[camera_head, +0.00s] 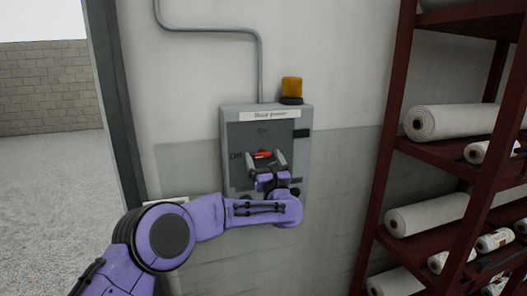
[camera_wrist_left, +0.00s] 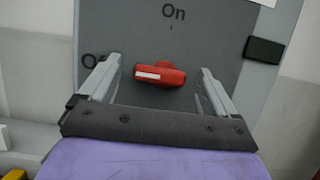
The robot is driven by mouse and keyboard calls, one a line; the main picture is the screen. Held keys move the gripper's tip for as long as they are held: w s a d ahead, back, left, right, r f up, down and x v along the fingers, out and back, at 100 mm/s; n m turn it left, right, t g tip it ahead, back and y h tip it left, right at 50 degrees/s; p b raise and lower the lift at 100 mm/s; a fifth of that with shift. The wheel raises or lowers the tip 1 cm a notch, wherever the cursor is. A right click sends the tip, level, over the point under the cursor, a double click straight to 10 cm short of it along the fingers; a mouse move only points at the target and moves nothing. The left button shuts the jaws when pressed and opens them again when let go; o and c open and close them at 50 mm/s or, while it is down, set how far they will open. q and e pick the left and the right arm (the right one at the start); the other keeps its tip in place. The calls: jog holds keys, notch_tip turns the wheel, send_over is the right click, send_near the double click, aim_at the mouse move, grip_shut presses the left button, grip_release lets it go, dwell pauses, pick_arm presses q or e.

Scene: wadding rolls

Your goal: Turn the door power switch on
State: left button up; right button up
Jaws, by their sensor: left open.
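The door power switch box (camera_head: 264,111) is a grey wall-mounted box with a dark panel and a label along its top. Its red rotary handle (camera_head: 263,154) also shows in the left wrist view (camera_wrist_left: 160,75). The handle lies about level, with its white-marked end pointing left, toward the partly hidden "Off" mark; "On" is printed above it. My left gripper (camera_head: 265,160) is open in front of the panel, with one finger on each side of the handle. In the left wrist view (camera_wrist_left: 160,78) there are visible gaps between the handle and both fingers.
An amber lamp (camera_head: 291,87) stands on the box's top right. A conduit (camera_head: 260,70) runs up from the box. A dark red rack (camera_head: 387,140) with white rolls (camera_head: 450,121) stands at right. An open doorway with gravel ground (camera_head: 50,190) is at left.

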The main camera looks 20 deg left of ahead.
pick_arm(q)
jog(key=shift+w+a+r, duration=0.1)
jog(key=shift+w+a, duration=0.05)
jog(key=shift+w, duration=0.2)
jog(key=c, duration=1.1)
jog(key=shift+o, duration=0.2)
